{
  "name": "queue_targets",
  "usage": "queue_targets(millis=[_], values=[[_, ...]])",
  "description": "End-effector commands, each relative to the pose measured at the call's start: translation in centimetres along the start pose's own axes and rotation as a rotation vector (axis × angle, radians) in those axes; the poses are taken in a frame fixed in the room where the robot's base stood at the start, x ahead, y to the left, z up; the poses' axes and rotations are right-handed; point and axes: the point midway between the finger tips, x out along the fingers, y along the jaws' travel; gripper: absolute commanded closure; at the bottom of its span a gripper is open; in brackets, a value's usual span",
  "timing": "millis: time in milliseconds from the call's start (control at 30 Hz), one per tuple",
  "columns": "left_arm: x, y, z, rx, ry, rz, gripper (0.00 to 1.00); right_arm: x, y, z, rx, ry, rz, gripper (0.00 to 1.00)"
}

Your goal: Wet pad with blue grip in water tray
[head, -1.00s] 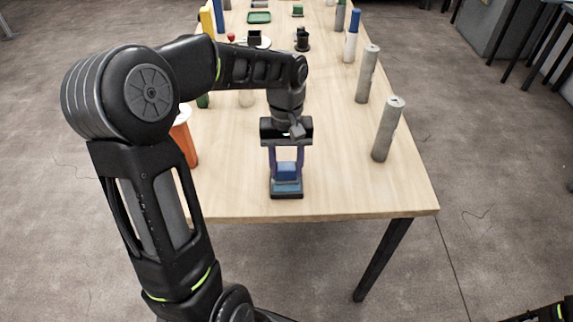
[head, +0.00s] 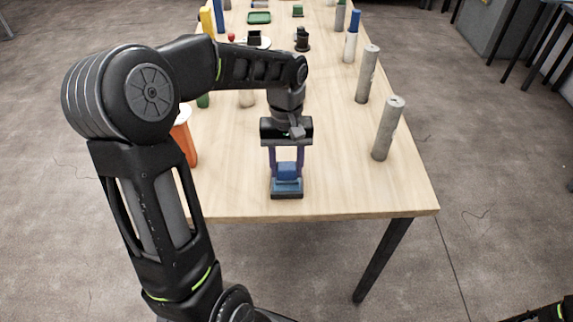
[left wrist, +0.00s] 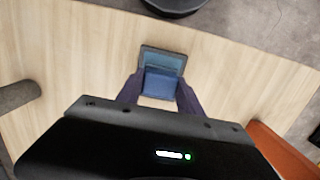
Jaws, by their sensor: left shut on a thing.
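My left gripper (head: 287,168) points down near the table's front edge and is shut on the blue grip (head: 288,171) of the pad. In the left wrist view the blue grip (left wrist: 160,84) sits between the two purple fingers. The small dark-rimmed water tray (head: 287,195) is directly below the grip. In the left wrist view the tray (left wrist: 163,50) shows a blue-teal inside beyond the grip. The pad's underside is hidden, so I cannot tell how deep it sits in the tray. My right gripper is not in view.
Two grey cylinders (head: 388,128) (head: 367,74) stand along the right edge. An orange container (head: 184,138) stands at the left, partly behind my arm. A green tray (head: 259,17) and several small items are at the far end. The table around the water tray is clear.

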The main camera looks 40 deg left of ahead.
Motion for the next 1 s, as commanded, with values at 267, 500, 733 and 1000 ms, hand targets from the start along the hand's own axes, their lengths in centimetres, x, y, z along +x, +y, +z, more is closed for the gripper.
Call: queue_targets(millis=[267,500,733,1000], values=[[-1.9,0.0,0.3,0.001,-0.002,-0.001,0.89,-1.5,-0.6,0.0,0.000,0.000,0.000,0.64],[-4.1,0.0,0.5,0.001,-0.001,0.000,0.89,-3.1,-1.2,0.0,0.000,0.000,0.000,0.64],[-6.0,0.0,0.8,0.000,-0.001,0.000,0.89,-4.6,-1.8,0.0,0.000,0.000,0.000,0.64],[-7.0,0.0,0.9,0.000,-0.002,0.000,0.89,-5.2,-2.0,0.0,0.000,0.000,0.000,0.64]])
